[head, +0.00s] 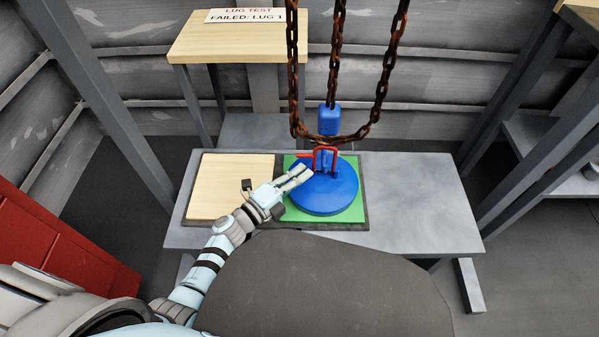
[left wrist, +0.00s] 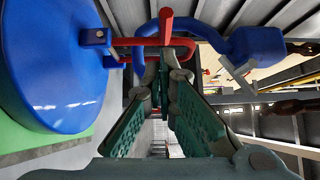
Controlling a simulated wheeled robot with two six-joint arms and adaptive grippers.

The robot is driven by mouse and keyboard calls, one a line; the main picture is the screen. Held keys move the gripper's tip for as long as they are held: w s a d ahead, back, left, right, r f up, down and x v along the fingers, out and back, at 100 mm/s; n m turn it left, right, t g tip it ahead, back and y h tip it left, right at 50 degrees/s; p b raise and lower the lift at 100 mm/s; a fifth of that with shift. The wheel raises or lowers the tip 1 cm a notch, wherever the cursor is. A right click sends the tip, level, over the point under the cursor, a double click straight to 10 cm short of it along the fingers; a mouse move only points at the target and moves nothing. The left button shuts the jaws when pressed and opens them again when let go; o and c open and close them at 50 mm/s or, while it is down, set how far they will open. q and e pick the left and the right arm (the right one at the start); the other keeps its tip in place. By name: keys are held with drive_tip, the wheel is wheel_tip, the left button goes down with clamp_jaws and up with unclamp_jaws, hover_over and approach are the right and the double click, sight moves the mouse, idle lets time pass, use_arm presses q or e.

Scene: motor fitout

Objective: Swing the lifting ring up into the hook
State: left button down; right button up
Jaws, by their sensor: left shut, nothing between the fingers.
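A round blue motor cover (head: 325,197) lies on a green square, with a red lifting ring (head: 327,148) standing up at its back. The blue hook block (head: 329,120) hangs on a chain just above and behind the ring. In the left wrist view the disc (left wrist: 50,70) fills the left side, and the red ring (left wrist: 150,42) crosses the curved blue hook (left wrist: 190,25); I cannot tell whether the hook passes through it. My left gripper (head: 309,172) is shut and empty, its tips just in front of the ring; they also show below it (left wrist: 162,75). My right gripper is out of view.
Rusty chains (head: 383,75) hang around the hook, one loop sagging close above the ring. A pale wooden board (head: 230,185) lies left of the green square (head: 300,214). The grey table (head: 425,195) is clear on the right. A sign (head: 245,16) reads "LUG TEST FAILED: LUG 1".

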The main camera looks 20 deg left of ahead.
use_arm(q)
drive_tip(key=shift+w+a, duration=0.25)
drive_tip(key=shift+w, duration=0.4)
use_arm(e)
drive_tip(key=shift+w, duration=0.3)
use_arm(q)
drive_tip(key=shift+w, duration=0.1)
drive_tip(key=shift+w+a+r, duration=0.15)
drive_tip(key=shift+w+r, duration=0.05)
drive_tip(key=shift+w, duration=0.35)
